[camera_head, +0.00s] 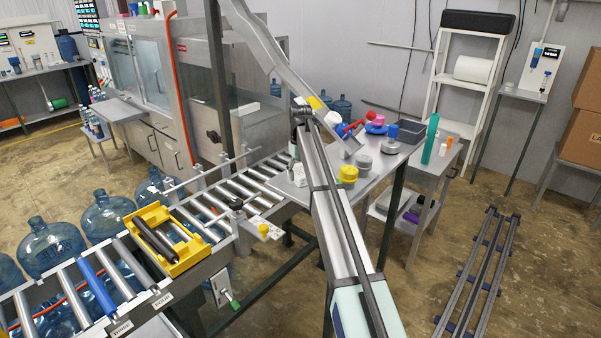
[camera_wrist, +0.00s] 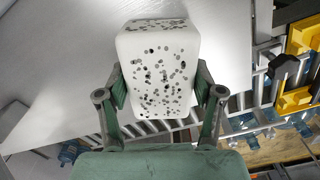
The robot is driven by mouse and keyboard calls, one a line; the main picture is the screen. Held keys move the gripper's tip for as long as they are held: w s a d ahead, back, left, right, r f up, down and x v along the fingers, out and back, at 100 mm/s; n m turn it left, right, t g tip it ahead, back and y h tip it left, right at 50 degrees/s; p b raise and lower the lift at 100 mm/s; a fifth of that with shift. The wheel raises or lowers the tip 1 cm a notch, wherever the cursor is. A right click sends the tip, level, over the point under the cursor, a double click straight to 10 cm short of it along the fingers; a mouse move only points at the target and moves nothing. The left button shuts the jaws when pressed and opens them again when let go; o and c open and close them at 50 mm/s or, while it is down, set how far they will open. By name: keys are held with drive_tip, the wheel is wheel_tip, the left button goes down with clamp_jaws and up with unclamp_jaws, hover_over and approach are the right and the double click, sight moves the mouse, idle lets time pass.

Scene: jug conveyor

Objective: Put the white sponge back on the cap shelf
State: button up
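The white sponge (camera_wrist: 158,70) is a rounded block with black and grey speckles in the wrist view. My gripper (camera_wrist: 160,88) has its two green-padded fingers closed against the sponge's left and right sides. The sponge sticks out beyond the fingertips.
A roller conveyor (camera_head: 205,222) runs left of my arm, with a yellow tray (camera_head: 165,240) on it. Blue jugs (camera_head: 50,246) stand behind it. A teal cylinder (camera_head: 430,140) stands right of the caps. A white rack (camera_head: 468,70) is at the back. Floor rails (camera_head: 478,275) lie at right.

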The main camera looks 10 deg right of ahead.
sight(301, 170)
drive_tip(key=shift+o, duration=1.4)
drive_tip(key=shift+r, duration=0.1)
wheel_tip(301, 170, up, 12)
drive_tip(key=b, duration=0.3)
